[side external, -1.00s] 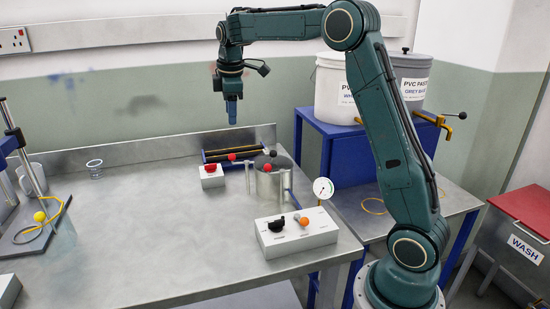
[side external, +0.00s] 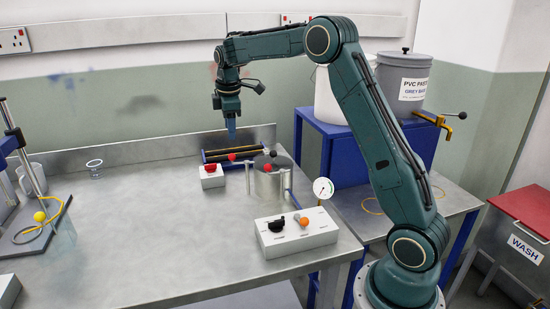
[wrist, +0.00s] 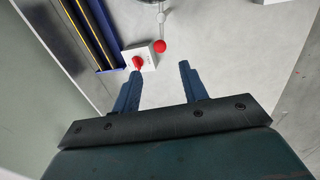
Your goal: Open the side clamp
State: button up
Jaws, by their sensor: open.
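A metal pot (side external: 268,185) with a grey lid stands near the back of the bench. A lever with a red ball (side external: 232,157) reaches out left from its top; the ball also shows in the wrist view (wrist: 160,46). A second red ball (side external: 267,168) is at the pot's front. I cannot tell for sure which of these belongs to the side clamp. My gripper (side external: 231,132) points down, open and empty, above the lever's ball. In the wrist view the ball lies beyond the gap between my fingertips (wrist: 160,68), not between them.
A small white box with a red knob (side external: 210,170) stands left of the pot. A blue rack with yellow-edged bars (side external: 215,154) lies behind. A control box (side external: 296,234) and a gauge (side external: 323,188) are in front.

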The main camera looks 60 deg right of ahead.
jog(key=f, duration=0.3)
jog(key=d+f, duration=0.1)
jog(key=f, duration=0.2)
jog(key=w+f, duration=0.1)
jog(key=f, duration=0.2)
jog(key=shift+w+d+f, duration=0.1)
jog(key=shift+d+f, duration=0.1)
jog(key=shift+f, duration=0.05)
grip_shut()
